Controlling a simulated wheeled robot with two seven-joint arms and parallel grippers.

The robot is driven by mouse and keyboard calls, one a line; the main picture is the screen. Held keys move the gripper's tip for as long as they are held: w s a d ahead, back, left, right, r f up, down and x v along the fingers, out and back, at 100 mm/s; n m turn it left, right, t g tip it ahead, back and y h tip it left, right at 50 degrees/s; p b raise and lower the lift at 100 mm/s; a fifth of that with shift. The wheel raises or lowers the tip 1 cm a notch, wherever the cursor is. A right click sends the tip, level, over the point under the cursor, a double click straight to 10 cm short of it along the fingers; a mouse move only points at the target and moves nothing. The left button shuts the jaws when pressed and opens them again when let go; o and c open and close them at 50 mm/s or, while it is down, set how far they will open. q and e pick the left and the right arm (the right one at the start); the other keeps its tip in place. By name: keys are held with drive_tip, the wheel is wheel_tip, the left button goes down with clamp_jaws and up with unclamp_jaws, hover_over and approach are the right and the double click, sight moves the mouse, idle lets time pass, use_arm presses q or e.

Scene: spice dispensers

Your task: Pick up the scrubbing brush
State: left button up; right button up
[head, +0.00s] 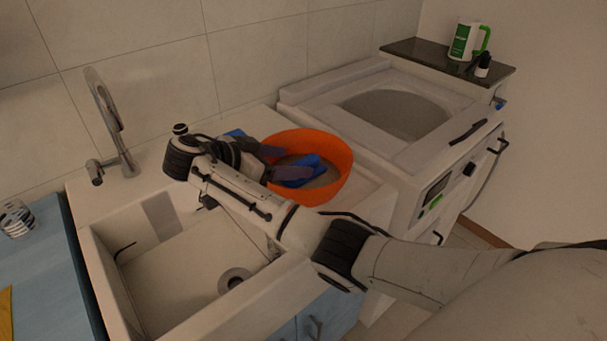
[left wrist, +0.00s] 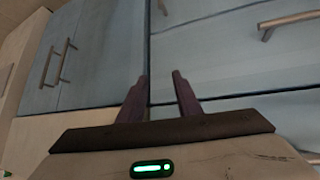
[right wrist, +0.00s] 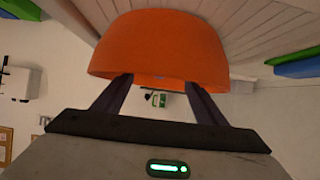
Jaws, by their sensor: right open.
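A blue object (head: 308,168) lies in the orange bowl (head: 335,160) beside the sink; I cannot tell for sure whether it is the scrubbing brush. My right gripper (head: 274,162) is at the bowl's left side, open, with its fingers pointing toward the blue object. In the right wrist view the open fingers (right wrist: 160,92) have the orange bowl (right wrist: 160,45) in front of them, and nothing shows held between them. My left gripper (left wrist: 160,80) is outside the head view; its fingers are apart and empty, facing blue cabinet fronts.
The sink (head: 180,285) with its tap (head: 112,125) is left of the bowl. A white washing machine (head: 440,165) stands to the right. Another blue thing (head: 235,133) is partly hidden behind my right arm. A dark shelf (head: 425,52) bears a green-and-white container (head: 463,42).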

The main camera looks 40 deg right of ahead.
sight(298, 163)
drive_tip(key=shift+p+x, duration=0.6)
drive_tip(key=shift+x, duration=2.15)
drive_tip(key=shift+a+f, duration=0.1)
drive_tip(key=shift+c, duration=0.5)
drive_tip(key=c, duration=1.1)
